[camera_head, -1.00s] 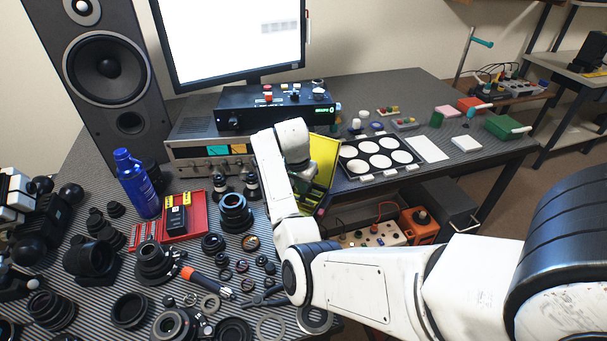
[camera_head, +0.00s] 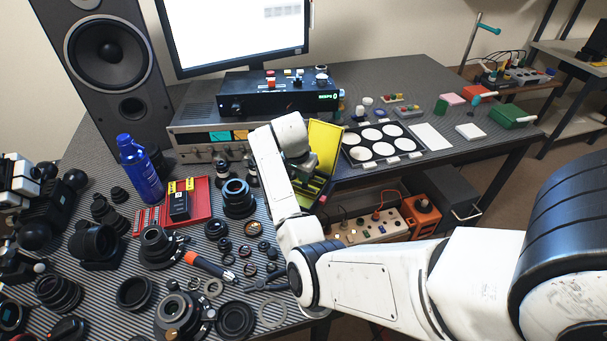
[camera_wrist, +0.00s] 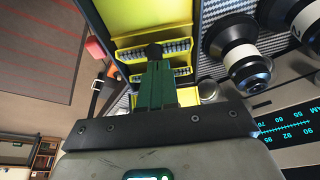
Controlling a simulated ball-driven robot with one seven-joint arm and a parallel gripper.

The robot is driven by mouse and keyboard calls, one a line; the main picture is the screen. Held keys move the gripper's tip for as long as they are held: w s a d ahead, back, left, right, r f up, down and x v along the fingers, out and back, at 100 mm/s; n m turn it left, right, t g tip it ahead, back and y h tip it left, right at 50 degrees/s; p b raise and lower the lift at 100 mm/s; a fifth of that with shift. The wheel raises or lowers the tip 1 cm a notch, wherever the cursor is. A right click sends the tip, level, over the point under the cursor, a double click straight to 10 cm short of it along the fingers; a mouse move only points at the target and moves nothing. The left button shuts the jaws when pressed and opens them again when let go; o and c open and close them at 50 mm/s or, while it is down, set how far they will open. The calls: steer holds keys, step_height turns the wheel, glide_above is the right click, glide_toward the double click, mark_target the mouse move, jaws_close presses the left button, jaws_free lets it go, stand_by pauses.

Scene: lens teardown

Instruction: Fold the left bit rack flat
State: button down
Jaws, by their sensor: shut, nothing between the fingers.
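A yellow bit case (camera_head: 323,145) stands open near the middle of the table, partly hidden by my arm. In the wrist view the yellow case (camera_wrist: 150,12) shows rows of small dark bits in yellow racks (camera_wrist: 182,47). Both rows look raised, but their exact tilt is hard to tell. My gripper (camera_wrist: 155,66) is shut and empty, with its green fingers over the racks and covering part of them. I cannot tell whether the fingertips touch a rack. In the head view my gripper is mostly hidden behind my wrist, and which rack is the left one is unclear.
An amplifier (camera_head: 205,150) and a black control box (camera_head: 278,92) stand behind the case. A black tray with white discs (camera_head: 371,151) lies to its right. Lens parts, a red case (camera_head: 199,209) and a blue bottle (camera_head: 140,172) crowd the left.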

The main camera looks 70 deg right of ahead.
mark_target(302, 187)
steer(key=shift+a+f, duration=0.1)
steer(key=shift+a, duration=0.05)
steer(key=shift+a+f+h+b, duration=0.4)
steer(key=shift+a+h+b, duration=0.2)
steer(key=shift+h, duration=0.5)
steer(key=h+b, duration=0.1)
steer(key=a+h+b, duration=0.1)
steer(key=shift+w+f+h, duration=0.1)
steer(key=shift+f+h, duration=0.2)
steer(key=shift+f, duration=0.1)
steer(key=shift+a+g+b, duration=0.15)
steer(key=shift+g+b, duration=0.15)
steer(key=shift+b, duration=0.05)
steer(key=shift+a+f, duration=0.1)
